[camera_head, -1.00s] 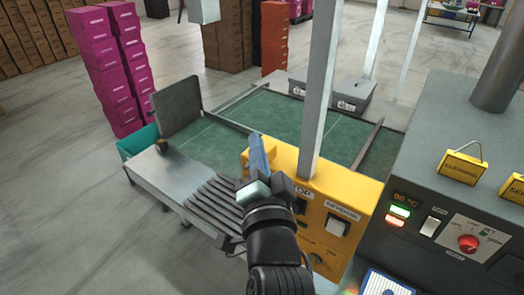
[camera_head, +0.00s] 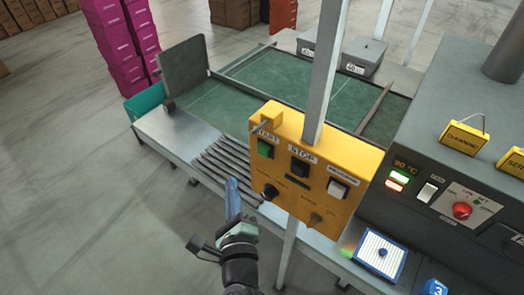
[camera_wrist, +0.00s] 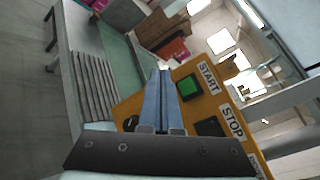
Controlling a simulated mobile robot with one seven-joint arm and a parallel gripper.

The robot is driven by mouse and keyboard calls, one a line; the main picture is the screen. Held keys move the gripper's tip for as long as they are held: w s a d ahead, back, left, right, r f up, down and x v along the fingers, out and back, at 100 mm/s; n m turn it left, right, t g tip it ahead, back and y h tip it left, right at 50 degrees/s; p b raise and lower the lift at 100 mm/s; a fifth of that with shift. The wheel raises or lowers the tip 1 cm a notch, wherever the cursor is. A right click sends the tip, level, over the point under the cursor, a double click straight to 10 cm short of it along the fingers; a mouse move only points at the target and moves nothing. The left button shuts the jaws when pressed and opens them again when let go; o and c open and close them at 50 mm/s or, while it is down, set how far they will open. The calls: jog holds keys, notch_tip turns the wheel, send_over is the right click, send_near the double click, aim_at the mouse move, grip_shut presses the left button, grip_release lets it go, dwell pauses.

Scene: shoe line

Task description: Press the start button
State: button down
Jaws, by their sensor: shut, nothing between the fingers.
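The green start button (camera_head: 265,149) sits on the upper left of the yellow control box (camera_head: 352,165), under a START label. In the wrist view the green start button (camera_wrist: 189,87) is just right of my fingertips. The dark stop button (camera_head: 300,168) is to its right. It also shows in the wrist view (camera_wrist: 210,127). My gripper (camera_head: 232,183) has its blue fingers shut and empty. In the head view it is left of and below the start button, with a visible gap; the exact distance is unclear.
A black knob (camera_head: 270,192) and a white switch (camera_head: 338,188) share the box face. A metal post (camera_head: 325,70) rises behind it. A green conveyor (camera_head: 212,103) and a slatted metal table (camera_head: 225,160) lie behind. A grey machine (camera_head: 445,105) stands on the right.

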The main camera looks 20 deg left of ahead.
aim_at(264, 150)
jog(key=w+d+b, duration=0.2)
jog(key=w, duration=0.5)
jog(key=shift+w+d, duration=0.3)
jog(key=shift+d, duration=0.1)
jog(key=shift+w, duration=0.1)
dwell(1.6)
jog(key=shift+w+d, duration=0.15)
jog(key=shift+w, duration=0.15)
